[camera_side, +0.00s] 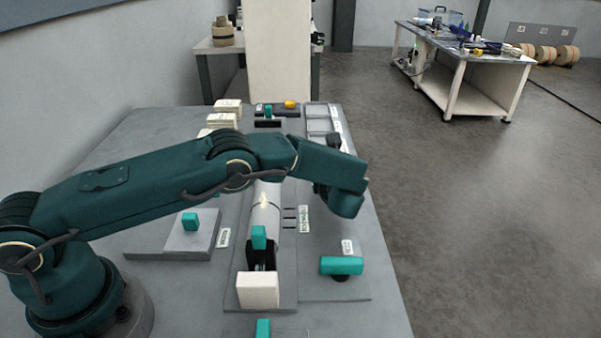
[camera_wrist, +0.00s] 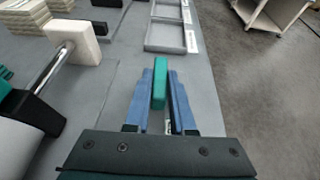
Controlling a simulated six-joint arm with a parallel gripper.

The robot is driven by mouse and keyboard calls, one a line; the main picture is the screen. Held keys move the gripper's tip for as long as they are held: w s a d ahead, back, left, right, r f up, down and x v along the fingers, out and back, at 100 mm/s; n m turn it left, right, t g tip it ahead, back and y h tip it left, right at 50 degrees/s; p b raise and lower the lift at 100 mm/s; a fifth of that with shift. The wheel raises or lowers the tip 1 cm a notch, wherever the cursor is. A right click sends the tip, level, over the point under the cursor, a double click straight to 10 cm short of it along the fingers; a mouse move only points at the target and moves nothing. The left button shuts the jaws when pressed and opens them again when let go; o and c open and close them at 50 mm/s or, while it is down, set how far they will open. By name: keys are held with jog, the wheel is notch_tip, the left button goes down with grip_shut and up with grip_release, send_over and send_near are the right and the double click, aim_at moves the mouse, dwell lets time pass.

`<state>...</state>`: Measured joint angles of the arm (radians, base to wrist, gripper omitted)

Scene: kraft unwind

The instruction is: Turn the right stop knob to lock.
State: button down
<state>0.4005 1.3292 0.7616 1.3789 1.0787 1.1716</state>
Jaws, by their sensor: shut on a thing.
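A teal bar-shaped knob (camera_wrist: 160,88) stands between the two blue fingers of my gripper (camera_wrist: 160,76) in the wrist view. The fingers are shut on it from both sides. Its bar runs roughly away from me, along the fingers. In the side view my arm hides this knob and the fingertips. Another teal bar knob (camera_side: 341,265) sits on the near right of the bench, lying crosswise beside a small white label (camera_side: 347,247). A label by the held knob is mostly covered, so I cannot read a lock mark.
A pale roll on a shaft (camera_side: 264,215) lies left of my gripper, with a cream block (camera_side: 258,290) at its near end. Another cream block (camera_wrist: 75,40) stands at left in the wrist view. Grey trays (camera_wrist: 168,35) lie beyond my gripper. The bench's right edge is close.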

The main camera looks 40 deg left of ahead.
jog(key=shift+w+r+n+g+y, duration=0.1)
jog(key=shift+w+n+g+y, duration=0.2)
jog(key=shift+n, duration=0.1)
jog(key=shift+s+d+n+g, duration=0.1)
jog(key=shift+s+n+g, duration=0.1)
jog(key=shift+n+g, duration=0.1)
jog(key=c, duration=0.8)
grip_release()
jog(key=shift+o, duration=0.2)
jog(key=shift+v, duration=2.55)
